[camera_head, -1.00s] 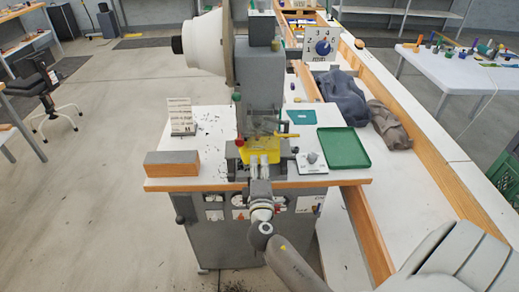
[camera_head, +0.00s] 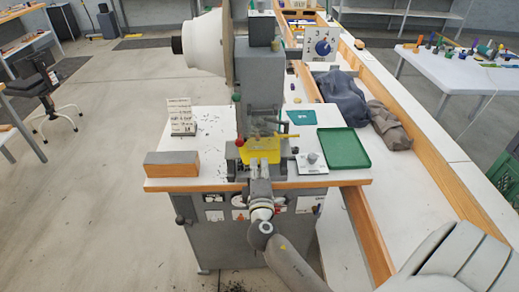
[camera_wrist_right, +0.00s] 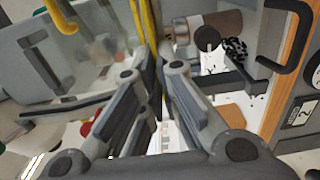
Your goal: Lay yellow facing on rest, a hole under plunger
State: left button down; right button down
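The yellow facing (camera_head: 262,150) is at the front of the grey press (camera_head: 261,82), below its head. My right gripper (camera_head: 262,167) reaches it from the front and is shut on its near edge. In the right wrist view the facing (camera_wrist_right: 148,22) shows nearly edge-on, as a thin yellow strip beyond the closed fingers (camera_wrist_right: 152,75). The facing and fingers cover the rest, and the plunger tip is not clear. I cannot tell whether the facing touches the rest or where its holes lie. My left gripper is not in view.
A clear guard with a yellow handle (camera_head: 288,136) is beside the work spot. A red knob (camera_head: 239,142) is at its left. On the bench are a green tray (camera_head: 343,149), a grey-topped block (camera_head: 171,164), a card stand (camera_head: 181,117) and a small knob plate (camera_head: 311,162).

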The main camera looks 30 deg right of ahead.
jog(key=shift+a, duration=0.15)
dwell(0.5)
jog(key=shift+w+a+r+b, duration=0.1)
jog(key=shift+w+a+b, duration=0.2)
jog(key=shift+w+a, duration=0.4)
jog(key=shift+w+a+r+b, duration=0.1)
jog(key=shift+w+a+b, duration=0.25)
jog(key=shift+a, duration=0.5)
jog(key=shift+f+b, duration=0.1)
jog(key=shift+b, duration=0.3)
dwell(0.8)
dwell(0.4)
jog(key=c, duration=1.6)
grip_release()
jog(key=shift+o, duration=0.2)
jog(key=b+v, duration=0.1)
jog(key=v, duration=0.6)
jog(key=shift+w, duration=0.1)
